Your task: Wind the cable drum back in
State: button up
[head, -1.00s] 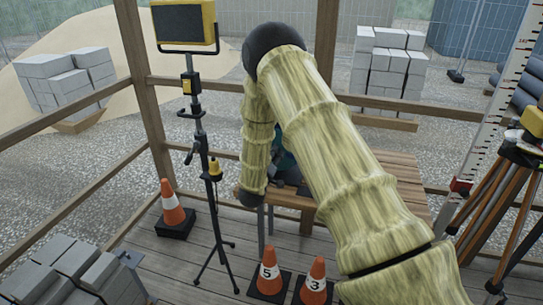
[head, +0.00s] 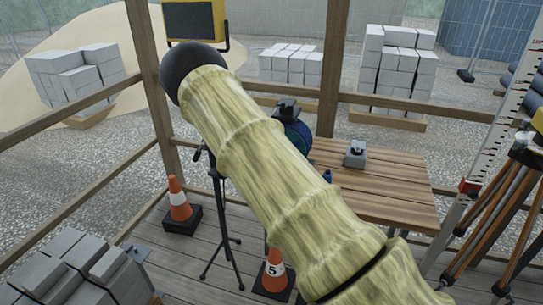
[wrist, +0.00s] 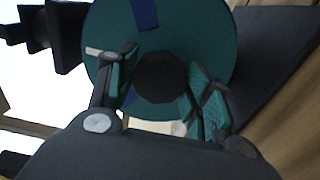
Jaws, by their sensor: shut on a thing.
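The cable drum (head: 297,134) stands at the left end of the wooden table, a teal disc partly hidden behind my arm in the head view. In the wrist view its teal face (wrist: 105,25) fills the upper middle, with a dark blue stripe at the top. A dark round knob (wrist: 160,77) shows in front of the disc. My gripper (wrist: 163,82) has one finger on each side of this knob and is shut on it. The exact contact is hard to see. My arm hides the gripper in the head view.
The wooden table (head: 385,188) has a small grey box (head: 356,154) on it. A lamp stand (head: 217,215) and a cone (head: 178,205) are left of my arm; cone 5 (head: 273,272) is below it. A tripod (head: 492,205) stands right. Grey blocks (head: 65,265) lie lower left.

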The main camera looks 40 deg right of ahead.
jog(key=shift+f, duration=0.15)
dwell(0.3)
jog(key=o, duration=1.4)
jog(key=shift+o, duration=0.2)
jog(key=shift+s+a, duration=0.1)
jog(key=shift+a, duration=0.05)
jog(key=v, duration=1.1)
jog(key=shift+s+a, duration=0.2)
jog(key=shift+s, duration=0.05)
